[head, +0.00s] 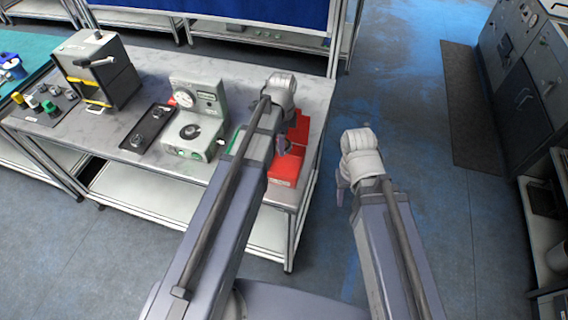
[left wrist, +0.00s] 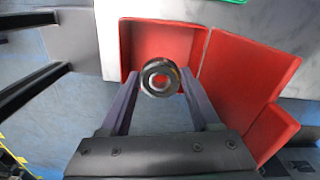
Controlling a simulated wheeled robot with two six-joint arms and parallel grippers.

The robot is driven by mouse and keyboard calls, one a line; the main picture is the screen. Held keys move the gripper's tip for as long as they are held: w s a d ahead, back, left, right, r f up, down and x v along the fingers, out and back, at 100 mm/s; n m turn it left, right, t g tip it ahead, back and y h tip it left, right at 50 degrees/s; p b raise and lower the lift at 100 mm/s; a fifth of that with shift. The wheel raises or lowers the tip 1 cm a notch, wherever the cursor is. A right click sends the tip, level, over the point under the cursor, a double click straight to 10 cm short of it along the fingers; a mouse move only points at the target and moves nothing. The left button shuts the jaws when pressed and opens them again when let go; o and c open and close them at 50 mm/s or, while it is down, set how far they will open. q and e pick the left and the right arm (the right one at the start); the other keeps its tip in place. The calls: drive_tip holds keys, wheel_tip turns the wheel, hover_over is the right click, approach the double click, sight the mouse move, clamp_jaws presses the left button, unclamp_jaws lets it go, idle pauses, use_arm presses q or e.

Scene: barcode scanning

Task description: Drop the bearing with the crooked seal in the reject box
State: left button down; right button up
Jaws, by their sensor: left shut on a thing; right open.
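My left gripper (head: 283,146) is shut on a bearing (left wrist: 160,77), a dark ring with a bright bore. In the left wrist view the bearing sits between the fingertips, in front of the open red box (left wrist: 200,45). In the head view the red box (head: 286,170) stands at the table's right end, partly hidden by my left arm. The gripper is above it. I cannot make out the seal on the held bearing. My right gripper (head: 340,192) is open and hangs over the floor, right of the table.
A dark tray (head: 150,128) with a few bearings lies on the grey table (head: 232,72). A green-grey gauge device (head: 197,115) stands between tray and red box. A dark boxy machine (head: 100,68) stands at the left. Floor right of the table is clear.

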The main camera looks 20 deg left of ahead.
use_arm(q)
drive_tip(key=b, duration=1)
approach(283, 169)
drive_tip(key=shift+w+a+f, duration=0.1)
drive_tip(key=shift+f, duration=2.55)
drive_tip(key=shift+f+b, duration=0.65)
drive_tip(key=shift+b, duration=0.05)
drive_tip(key=shift+c, duration=0.6)
unclamp_jaws()
drive_tip(key=shift+r, duration=0.1)
wheel_tip(283, 169, up, 13)
drive_tip(key=p, duration=1.3)
drive_tip(key=s+d+n+y, duration=0.1)
drive_tip(key=s+d+n, duration=1)
drive_tip(key=s, duration=0.4)
drive_tip(key=shift+r+n, duration=0.15)
drive_tip(key=shift+n, duration=0.65)
